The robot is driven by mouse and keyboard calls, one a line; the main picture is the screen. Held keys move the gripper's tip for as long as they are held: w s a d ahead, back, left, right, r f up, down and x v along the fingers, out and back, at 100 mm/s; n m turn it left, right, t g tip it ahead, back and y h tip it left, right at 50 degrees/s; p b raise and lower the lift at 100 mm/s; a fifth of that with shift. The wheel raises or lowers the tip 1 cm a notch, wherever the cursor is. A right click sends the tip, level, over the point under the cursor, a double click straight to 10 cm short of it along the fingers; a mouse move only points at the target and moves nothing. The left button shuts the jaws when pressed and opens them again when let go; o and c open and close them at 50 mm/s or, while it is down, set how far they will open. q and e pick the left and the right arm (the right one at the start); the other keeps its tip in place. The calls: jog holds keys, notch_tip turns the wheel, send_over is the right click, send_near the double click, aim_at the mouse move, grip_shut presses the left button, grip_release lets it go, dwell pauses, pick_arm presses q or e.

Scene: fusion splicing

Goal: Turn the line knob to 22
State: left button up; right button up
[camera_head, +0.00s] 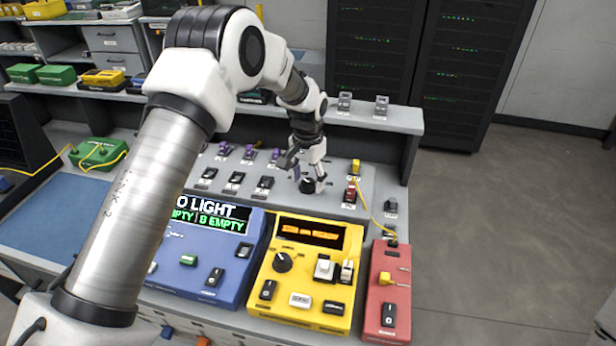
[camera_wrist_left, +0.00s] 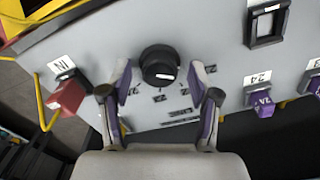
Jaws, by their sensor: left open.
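The line knob (camera_wrist_left: 159,64) is a round black dial with a white mark near its lower edge, set on a grey panel. Small black labels lie below it in the left wrist view, too small to read surely. My left gripper (camera_wrist_left: 161,77) is open, with one finger on each side of the knob; I cannot tell whether they touch it. In the head view the left gripper (camera_head: 314,178) points down over the knob (camera_head: 307,186), partly covering it. My right gripper is not in view.
A red connector (camera_wrist_left: 67,95) labelled IN and a purple one (camera_wrist_left: 262,104) labelled 24 flank the knob. The yellow device (camera_head: 310,262) with its own black dial (camera_head: 283,262), the blue device (camera_head: 205,262) and the red device (camera_head: 388,290) stand in front.

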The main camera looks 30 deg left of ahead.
pick_arm(q)
jog(key=shift+s+r, duration=0.15)
jog(key=shift+c, duration=1.1)
jog(key=c, duration=1)
jog(key=shift+o, duration=0.2)
jog(key=shift+m, duration=0.3)
jog(key=shift+m+p, duration=1)
jog(key=shift+m, duration=0.2)
jog(key=m+p, duration=0.1)
jog(key=m, duration=0.2)
jog(key=shift+m, duration=0.8)
jog(key=shift+f, duration=0.2)
